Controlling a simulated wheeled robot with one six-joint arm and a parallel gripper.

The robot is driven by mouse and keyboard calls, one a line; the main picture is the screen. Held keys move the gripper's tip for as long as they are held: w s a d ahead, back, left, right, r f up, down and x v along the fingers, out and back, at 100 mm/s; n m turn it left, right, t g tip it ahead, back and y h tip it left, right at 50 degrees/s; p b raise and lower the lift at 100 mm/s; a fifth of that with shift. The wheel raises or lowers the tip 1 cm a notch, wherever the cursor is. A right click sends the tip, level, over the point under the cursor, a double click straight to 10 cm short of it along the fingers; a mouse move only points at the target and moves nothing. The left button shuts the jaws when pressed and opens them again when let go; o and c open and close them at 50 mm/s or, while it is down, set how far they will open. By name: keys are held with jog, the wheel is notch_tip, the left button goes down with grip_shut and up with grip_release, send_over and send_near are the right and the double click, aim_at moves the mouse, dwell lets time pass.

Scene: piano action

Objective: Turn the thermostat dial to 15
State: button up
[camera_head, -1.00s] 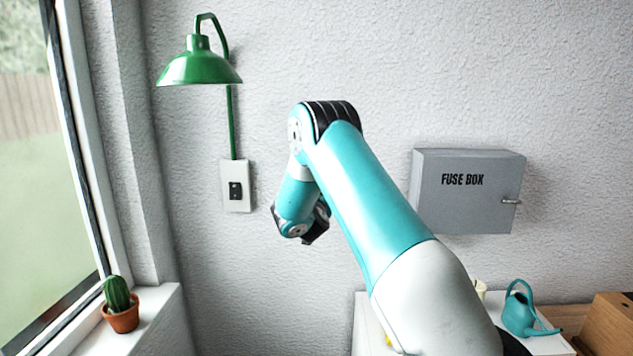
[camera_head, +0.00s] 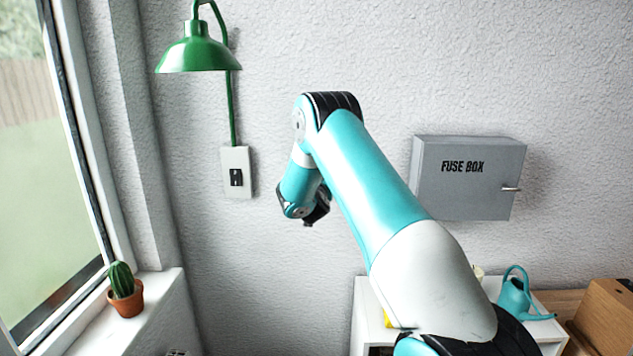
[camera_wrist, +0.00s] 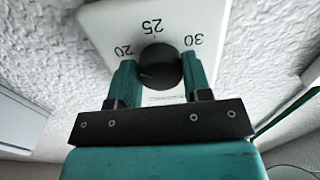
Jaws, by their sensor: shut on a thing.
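The thermostat is a white plate (camera_wrist: 112,22) on the wall in the wrist view, with 20, 25 and 30 printed around a round black dial (camera_wrist: 160,62). The numbers look turned over in this view. A faint light mark shows on the left part of the dial's face; I cannot tell for sure which number it points to. My gripper (camera_wrist: 161,78) is shut on the dial, one teal finger on each side. The lower part of the plate's markings is hidden by my gripper. In the head view my arm hides the thermostat and the fingers.
A grey fuse box (camera_head: 468,190) is on the wall right of my arm. A green lamp (camera_head: 198,55) and a switch plate (camera_head: 237,182) are to the left. A potted cactus (camera_head: 124,290) stands on the window sill. A teal watering can (camera_head: 515,297) stands at lower right.

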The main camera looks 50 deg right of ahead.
jog(key=shift+f+n+b, duration=0.1)
jog(key=shift+n+b, duration=0.5)
jog(key=shift+b, duration=0.1)
dwell(0.4)
jog(key=shift+n+b, duration=2.35)
jog(key=shift+n, duration=2.95)
jog(key=shift+a, duration=0.1)
jog(key=o, duration=0.9)
jog(key=shift+a, duration=0.1)
jog(key=shift+s, duration=0.1)
